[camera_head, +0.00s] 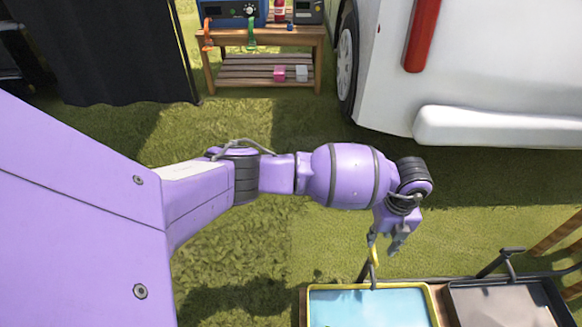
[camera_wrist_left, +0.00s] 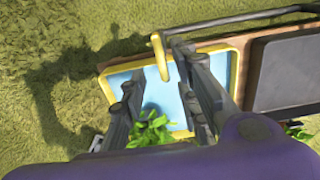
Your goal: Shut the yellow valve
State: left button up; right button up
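The yellow valve (camera_head: 374,256) is a small curved yellow handle above the far edge of the yellow-rimmed blue tray (camera_head: 436,308). In the left wrist view, the valve (camera_wrist_left: 160,55) stands on a dark pipe above the tray's yellow rim (camera_wrist_left: 104,88). My left gripper (camera_head: 384,250) points down beside the valve in the head view. In the left wrist view its two fingers (camera_wrist_left: 158,72) are spread apart, with the handle near the gap beyond their tips. I cannot tell whether a finger touches it. My right gripper is not in view.
A dark-rimmed tray (camera_head: 505,305) stands to the right of the blue one, with a dark pipe (camera_head: 512,256) by it. Green leaves (camera_wrist_left: 152,132) show below the fingers. A white vehicle (camera_head: 475,70) and wooden bench (camera_head: 265,75) stand farther back. Grass between is clear.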

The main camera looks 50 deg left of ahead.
aim_at(375, 253)
pick_arm(q)
notch_tip(375, 253, down, 6)
jog(key=b, duration=0.2)
jog(key=shift+r+b, duration=0.1)
jog(key=shift+b, duration=0.2)
jog(key=shift+f, duration=0.45)
jog(key=shift+d, duration=0.1)
grip_shut()
